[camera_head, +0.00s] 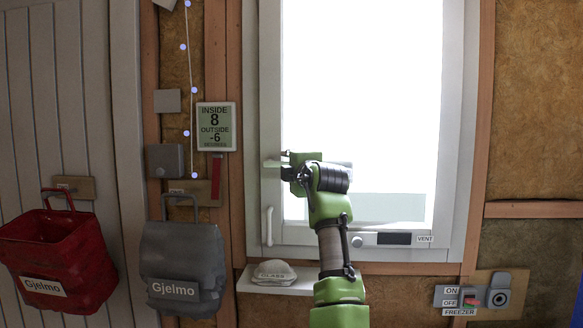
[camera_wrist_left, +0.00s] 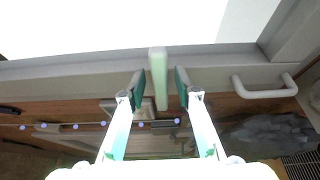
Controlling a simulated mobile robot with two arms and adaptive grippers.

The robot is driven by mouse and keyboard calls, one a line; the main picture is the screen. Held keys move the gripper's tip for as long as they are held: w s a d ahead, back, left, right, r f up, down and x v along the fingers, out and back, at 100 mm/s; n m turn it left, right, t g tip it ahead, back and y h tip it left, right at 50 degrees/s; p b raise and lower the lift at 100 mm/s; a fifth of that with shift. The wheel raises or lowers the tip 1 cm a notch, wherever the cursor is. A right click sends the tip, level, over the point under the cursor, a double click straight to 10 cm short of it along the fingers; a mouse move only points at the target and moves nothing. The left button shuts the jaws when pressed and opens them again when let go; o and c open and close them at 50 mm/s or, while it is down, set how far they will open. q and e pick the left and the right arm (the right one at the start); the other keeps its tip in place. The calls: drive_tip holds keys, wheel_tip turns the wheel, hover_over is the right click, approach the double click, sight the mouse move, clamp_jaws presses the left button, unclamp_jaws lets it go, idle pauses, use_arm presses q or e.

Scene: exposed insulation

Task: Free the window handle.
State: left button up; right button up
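The white window (camera_head: 457,130) is closed in its frame, with bright light behind the glass. A pale handle (camera_head: 271,163) sits at the left side of its frame, partly hidden by my left gripper (camera_head: 287,166). In the left wrist view this handle (camera_wrist_left: 158,75) is a pale, greenish upright bar between the two fingertips of my left gripper (camera_wrist_left: 160,90). The fingers are open, one on each side, with a small gap showing to the bar. A second, D-shaped white pull (camera_head: 268,226) is lower on the frame; it also shows in the left wrist view (camera_wrist_left: 265,88). My right gripper is not in view.
A red bag (camera_head: 60,262) and a grey bag (camera_head: 183,255) marked Gjelmo hang at the left. A thermometer display (camera_head: 216,127) hangs beside the window. A sill (camera_head: 300,284) holds a pale lump (camera_head: 273,272). A VENT panel (camera_head: 395,239) and FREEZER switch (camera_head: 472,298) are to the right.

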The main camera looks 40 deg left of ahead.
use_arm(q)
drive_tip(key=v, duration=1.1)
drive_tip(key=shift+s+d, duration=0.25)
drive_tip(key=shift+d, duration=0.05)
